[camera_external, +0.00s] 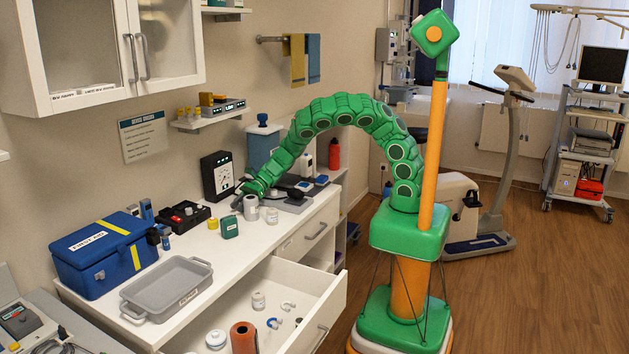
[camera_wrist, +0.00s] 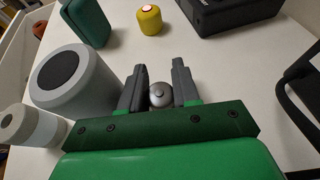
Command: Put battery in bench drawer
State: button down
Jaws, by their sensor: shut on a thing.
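My gripper (camera_wrist: 159,82) is shut on a small silver-grey battery (camera_wrist: 160,97) with a rounded end, held between its two dark fingers above the white bench top. In the external view my gripper (camera_external: 242,199) is low over the bench, by the black gauge box, and the battery cannot be made out there. The bench drawer (camera_external: 331,299) is pulled open at the front of the bench, nearer the camera than my gripper. It holds an orange-brown roll (camera_external: 244,338), white jars and small clips.
Beside my gripper stand a grey cylinder (camera_wrist: 72,86), a white jar (camera_wrist: 22,126), a green box (camera_wrist: 88,22) and a yellow container (camera_wrist: 150,20). A grey tray (camera_external: 166,314) and blue first aid box (camera_external: 104,256) occupy the bench's near end. A closed drawer (camera_external: 308,236) adjoins the open one.

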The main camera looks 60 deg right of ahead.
jog(key=shift+f, duration=0.1)
jog(key=c, duration=1.1)
grip_release()
jog(key=shift+d+r, duration=0.2)
jog(key=v, duration=1)
jog(key=shift+d+r, duration=0.2)
jog(key=shift+d, duration=0.1)
jog(key=shift+s+d+r, duration=0.1)
jog(key=shift+d, duration=0.15)
jog(key=o, duration=0.3)
jog(key=shift+s+d, duration=0.1)
jog(key=shift+d, duration=0.05)
